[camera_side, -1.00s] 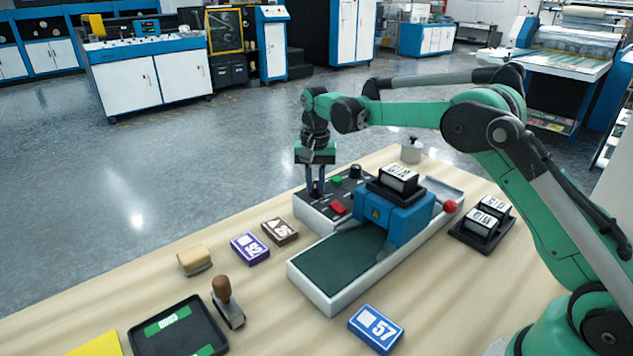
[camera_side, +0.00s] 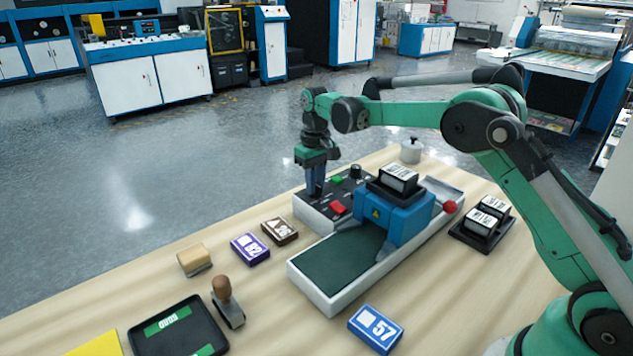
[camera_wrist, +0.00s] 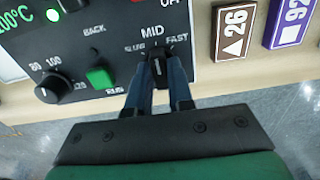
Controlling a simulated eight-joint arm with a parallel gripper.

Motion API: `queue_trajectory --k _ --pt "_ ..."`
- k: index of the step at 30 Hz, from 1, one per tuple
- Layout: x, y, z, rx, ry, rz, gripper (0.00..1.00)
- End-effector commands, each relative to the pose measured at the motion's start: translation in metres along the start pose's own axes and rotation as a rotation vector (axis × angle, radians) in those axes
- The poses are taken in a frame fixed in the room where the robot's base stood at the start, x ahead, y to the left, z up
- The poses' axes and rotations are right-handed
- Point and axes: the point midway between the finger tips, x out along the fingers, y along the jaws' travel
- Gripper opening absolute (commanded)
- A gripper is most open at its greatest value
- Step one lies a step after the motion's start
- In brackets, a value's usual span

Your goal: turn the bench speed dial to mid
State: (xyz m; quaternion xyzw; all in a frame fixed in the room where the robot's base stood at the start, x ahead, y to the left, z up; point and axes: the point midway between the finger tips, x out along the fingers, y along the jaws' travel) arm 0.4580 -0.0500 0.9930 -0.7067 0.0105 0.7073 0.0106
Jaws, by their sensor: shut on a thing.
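The speed dial (camera_wrist: 158,66) is a small black knob on the dark panel of the bench control box, with SLOW, MID and FAST printed around it. Its white mark points up toward MID, as far as I can tell. My gripper (camera_wrist: 160,58) is shut on the dial, one blue finger on each side. In the side view my gripper (camera_side: 315,192) reaches straight down to the left end of the control box (camera_side: 316,212), and its fingers hide the dial there.
Beside the dial are a green RUN button (camera_wrist: 100,77) and a temperature knob (camera_wrist: 48,89). A red switch (camera_side: 339,207) is close by. The blue laminating unit (camera_side: 397,218) with a black block on top stands right of the box. Brown (camera_side: 280,231) and purple boxes lie in front.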

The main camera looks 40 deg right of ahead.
Motion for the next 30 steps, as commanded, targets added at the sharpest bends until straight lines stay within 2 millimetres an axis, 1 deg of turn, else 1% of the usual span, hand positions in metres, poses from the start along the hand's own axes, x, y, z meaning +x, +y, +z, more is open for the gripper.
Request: queue_trajectory --k 6,17,18,20,21,30 --pt "-0.0005 0.0003 -0.0003 -0.029 0.002 0.001 0.0" --pt "-0.0006 0.0003 -0.0004 -0.03 0.003 0.001 0.0" --pt "-0.0006 0.0003 -0.0005 -0.03 0.003 0.001 0.28" --pt "-0.0005 0.0003 -0.0004 -0.03 0.002 0.001 0.45" --pt "-0.0004 0.0002 -0.0004 -0.03 0.002 0.001 0.49" --pt "-0.0023 0.0001 -0.0003 -0.03 0.001 0.0 0.49"
